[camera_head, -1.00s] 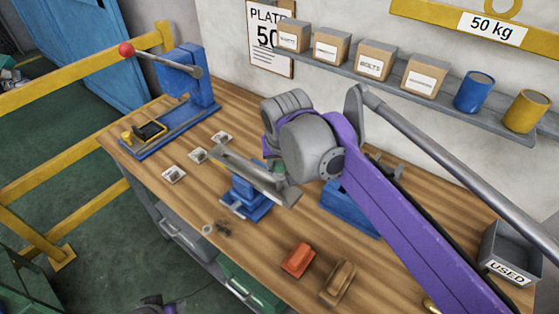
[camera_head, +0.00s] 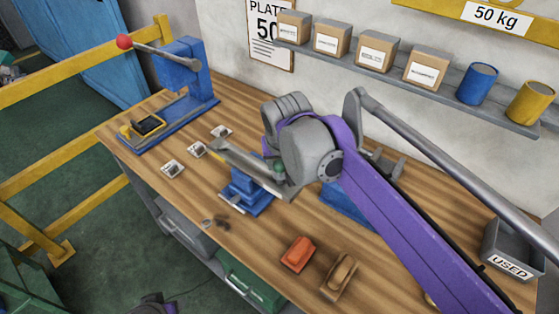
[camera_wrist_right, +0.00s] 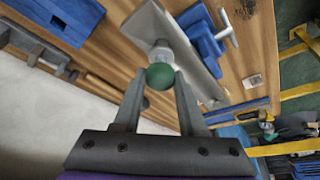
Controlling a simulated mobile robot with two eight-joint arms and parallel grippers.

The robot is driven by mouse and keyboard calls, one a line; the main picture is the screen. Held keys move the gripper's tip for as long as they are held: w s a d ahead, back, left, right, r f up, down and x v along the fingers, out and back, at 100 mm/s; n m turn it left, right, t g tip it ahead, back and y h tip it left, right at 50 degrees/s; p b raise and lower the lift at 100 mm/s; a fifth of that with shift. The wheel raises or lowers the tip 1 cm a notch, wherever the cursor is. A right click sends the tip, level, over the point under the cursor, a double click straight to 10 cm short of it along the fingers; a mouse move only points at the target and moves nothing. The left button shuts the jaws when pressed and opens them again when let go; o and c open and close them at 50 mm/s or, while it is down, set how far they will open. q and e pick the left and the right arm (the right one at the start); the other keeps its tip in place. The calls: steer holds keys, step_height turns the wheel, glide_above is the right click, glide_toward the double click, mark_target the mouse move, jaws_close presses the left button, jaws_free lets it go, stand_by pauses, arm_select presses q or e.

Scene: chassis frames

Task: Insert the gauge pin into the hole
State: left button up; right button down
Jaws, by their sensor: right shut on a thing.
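The gauge pin shows in the right wrist view as a green ball knob (camera_wrist_right: 160,77) with a grey metal shank beyond it. My right gripper (camera_wrist_right: 160,82) is shut on the knob, one finger on each side. The shank points at a long grey metal bar (camera_wrist_right: 147,28), the frame piece, and meets it in the picture; the hole is hidden, so I cannot tell how deep the pin sits. In the head view the bar (camera_head: 240,158) rests on a blue fixture (camera_head: 247,196), with the green knob (camera_head: 279,168) near its right end. My left gripper is not in view.
A blue lever press (camera_head: 180,75) stands at the table's far left. Small white trays (camera_head: 172,169), an orange block (camera_head: 298,253) and a brown block (camera_head: 338,278) lie on the wooden table. A grey USED bin (camera_head: 512,250) stands at the right.

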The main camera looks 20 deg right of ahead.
steer(key=shift+f+b, duration=0.55)
steer(key=shift+f, duration=0.55)
steer(key=shift+c, duration=1.9)
jaws_free()
steer(key=p+v, duration=0.1)
steer(key=v, duration=1)
steer(key=shift+f, duration=0.1)
